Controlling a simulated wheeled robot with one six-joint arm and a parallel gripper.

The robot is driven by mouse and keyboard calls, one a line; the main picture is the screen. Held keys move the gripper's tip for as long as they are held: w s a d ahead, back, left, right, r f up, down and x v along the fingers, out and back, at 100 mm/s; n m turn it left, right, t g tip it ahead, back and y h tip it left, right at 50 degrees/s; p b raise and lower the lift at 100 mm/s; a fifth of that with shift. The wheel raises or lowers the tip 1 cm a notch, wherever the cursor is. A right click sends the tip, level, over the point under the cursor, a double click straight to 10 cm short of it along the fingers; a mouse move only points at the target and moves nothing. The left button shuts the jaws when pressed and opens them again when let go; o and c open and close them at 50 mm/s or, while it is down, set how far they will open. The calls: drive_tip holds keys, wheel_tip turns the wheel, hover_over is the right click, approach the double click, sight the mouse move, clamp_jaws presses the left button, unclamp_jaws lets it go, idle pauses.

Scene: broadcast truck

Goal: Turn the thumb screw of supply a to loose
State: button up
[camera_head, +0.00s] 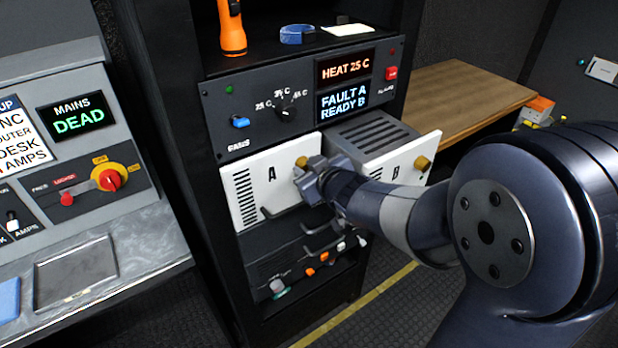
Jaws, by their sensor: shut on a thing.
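Supply A (254,190) is a white-fronted unit with vent slots and a black letter A, set in the rack below the control panel. Its brass thumb screw (301,162) sits near the upper right of its front. My gripper (304,172) is at that screw and shut on it, hiding most of it. The screw's turn cannot be read. Supply B (383,160) is beside it on the right and stands further out of the rack, its grey top showing. Its own brass thumb screw (422,163) is in plain view.
The panel display (343,98) above reads "HEAT 25 C", "FAULT A", "READY B". Below is a dark unit (290,262) with several connectors. A console with a red rotary switch (110,180) stands left. A wooden bench (475,100) is behind right.

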drive_tip(key=shift+a+f+n+h+b, duration=0.1)
drive_tip(key=shift+f+n+h+b, duration=0.3)
drive_tip(key=shift+b, duration=1.65)
drive_tip(key=shift+r+n+t+b, duration=0.15)
drive_tip(key=shift+n+t+b, duration=0.15)
drive_tip(key=shift+t+b, duration=0.1)
drive_tip(key=shift+r+b, duration=0.2)
drive_tip(key=shift+b, duration=0.25)
drive_tip(key=o, duration=1)
drive_tip(key=shift+p+v, duration=2.35)
drive_tip(key=shift+v, duration=3.1)
drive_tip(key=shift+f, duration=0.1)
